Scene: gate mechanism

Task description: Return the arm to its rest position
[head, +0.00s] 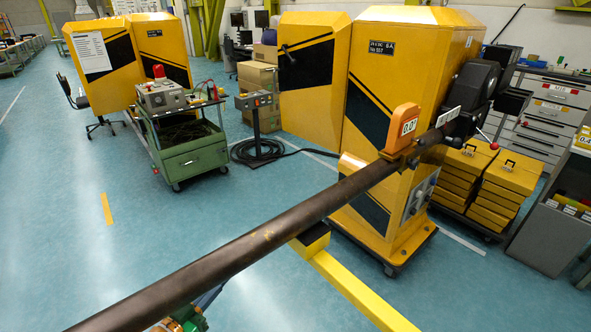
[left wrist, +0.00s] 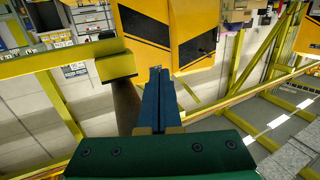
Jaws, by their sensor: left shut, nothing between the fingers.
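A long dark bar (head: 250,245) runs from the bottom left up to the black hub on the yellow gate cabinet (head: 405,90). My left gripper (head: 208,297) is mostly hidden under the bar. In the left wrist view its blue fingers (left wrist: 158,75) are shut and empty, beside the dark bar (left wrist: 124,105), with the yellow block (left wrist: 115,67) near their tips. My right gripper is out of view.
A green cart (head: 190,148) carrying a grey box stands at the left, with another yellow cabinet (head: 105,62) behind it. A control pedestal (head: 257,125) has a cable on the floor. Yellow cases (head: 508,185) stand at the right. The blue floor at left is clear.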

